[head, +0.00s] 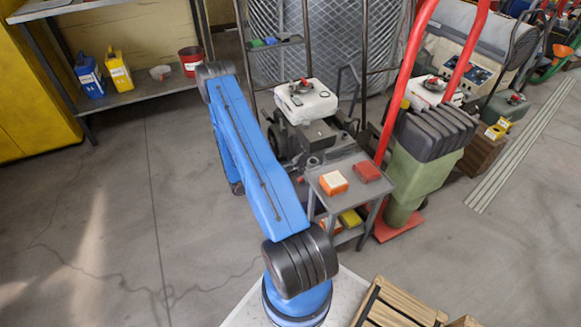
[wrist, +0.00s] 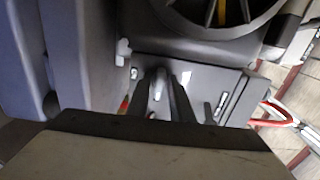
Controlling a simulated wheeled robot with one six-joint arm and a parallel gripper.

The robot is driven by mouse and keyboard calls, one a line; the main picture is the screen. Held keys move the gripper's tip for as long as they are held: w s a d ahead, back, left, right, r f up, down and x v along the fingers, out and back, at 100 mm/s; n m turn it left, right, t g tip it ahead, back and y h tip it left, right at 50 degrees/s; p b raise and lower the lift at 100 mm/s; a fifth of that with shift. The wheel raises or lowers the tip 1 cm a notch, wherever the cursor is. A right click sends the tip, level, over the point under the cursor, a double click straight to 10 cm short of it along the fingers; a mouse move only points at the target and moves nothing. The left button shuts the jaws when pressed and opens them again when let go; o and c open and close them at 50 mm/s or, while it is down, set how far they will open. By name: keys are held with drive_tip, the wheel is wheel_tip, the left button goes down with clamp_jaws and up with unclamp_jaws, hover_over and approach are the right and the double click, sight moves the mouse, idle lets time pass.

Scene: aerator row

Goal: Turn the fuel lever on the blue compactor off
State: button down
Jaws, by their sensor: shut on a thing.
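My gripper (wrist: 160,92) shows in the wrist view, its two dark fingers pointing up the picture and shut on a slim grey piece (wrist: 158,86), apparently the fuel lever. The lever's angle is hard to read, since the fingers cover most of it. Behind it is a grey engine housing (wrist: 205,75) with a round recoil cover (wrist: 222,10) above. A blue-grey panel (wrist: 85,50) stands close on the left. In the head view my blue arm hides the gripper, and I cannot pick out the blue compactor there.
A small grey cart (head: 325,190) with orange and red boxes stands right of my arm. A red hand truck (head: 400,225) with a green load is beyond it. A machine with a white engine (head: 305,103) stands behind. Floor at left is clear up to the shelf (head: 150,88).

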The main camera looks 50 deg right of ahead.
drive_tip(key=c, duration=1.8)
unclamp_jaws()
drive_tip(key=shift+w+a, duration=0.1)
drive_tip(key=v, duration=1.7)
drive_tip(key=shift+a, duration=0.1)
